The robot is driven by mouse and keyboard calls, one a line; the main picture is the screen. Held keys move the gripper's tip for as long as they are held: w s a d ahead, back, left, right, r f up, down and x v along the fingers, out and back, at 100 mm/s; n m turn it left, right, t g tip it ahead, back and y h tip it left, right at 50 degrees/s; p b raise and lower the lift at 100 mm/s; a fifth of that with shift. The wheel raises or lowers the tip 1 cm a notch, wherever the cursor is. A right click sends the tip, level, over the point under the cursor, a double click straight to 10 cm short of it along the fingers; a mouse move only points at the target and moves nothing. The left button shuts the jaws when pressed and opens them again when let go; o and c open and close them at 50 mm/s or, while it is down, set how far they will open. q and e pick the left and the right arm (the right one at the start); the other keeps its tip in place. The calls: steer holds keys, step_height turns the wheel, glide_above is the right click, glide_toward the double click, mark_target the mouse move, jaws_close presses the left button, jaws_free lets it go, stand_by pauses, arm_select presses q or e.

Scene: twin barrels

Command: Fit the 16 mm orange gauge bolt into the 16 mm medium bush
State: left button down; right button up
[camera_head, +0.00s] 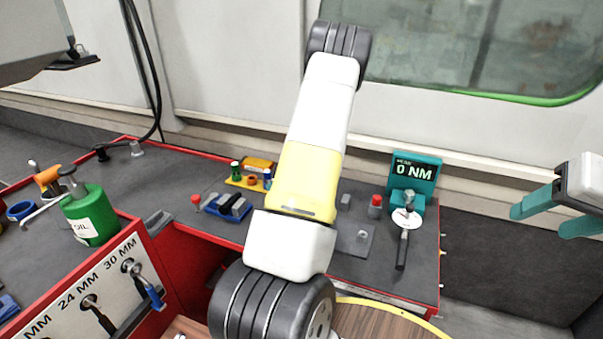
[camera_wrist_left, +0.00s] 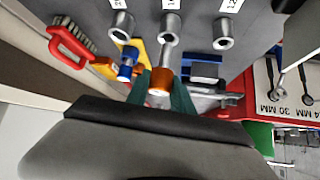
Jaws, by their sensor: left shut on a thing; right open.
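In the left wrist view my left gripper (camera_wrist_left: 160,95) has its dark teal fingers shut on the orange gauge bolt (camera_wrist_left: 159,88). The orange head is between the fingers and the grey shank points up the picture. The shank's far end is close to the middle grey bush (camera_wrist_left: 171,22), whose label seems to read 16. I cannot tell whether it touches or enters the bush. Other grey bushes stand at its left (camera_wrist_left: 121,26) and right (camera_wrist_left: 223,36). In the head view my left arm hides that gripper and bolt. My right gripper (camera_head: 545,208) is open and empty at the right edge.
A yellow stand (camera_head: 243,185) with coloured pieces and a blue tray (camera_head: 226,207) are left of my arm. A torque tester (camera_head: 415,174) and wrench (camera_head: 402,245) are at right. A green oil can (camera_head: 90,215) stands left. A red-handled brush (camera_wrist_left: 69,48) lies nearby.

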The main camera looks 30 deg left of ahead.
arm_select(q)
steer(key=shift+f, duration=2.2)
steer(key=c, duration=1)
jaws_free()
steer(key=shift+c, duration=0.2)
steer(key=w+v, duration=0.1)
steer(key=v, duration=0.6)
steer(key=shift+s+d+r, duration=0.25)
steer(key=shift+s+d, duration=0.05)
steer(key=shift+s, duration=0.25)
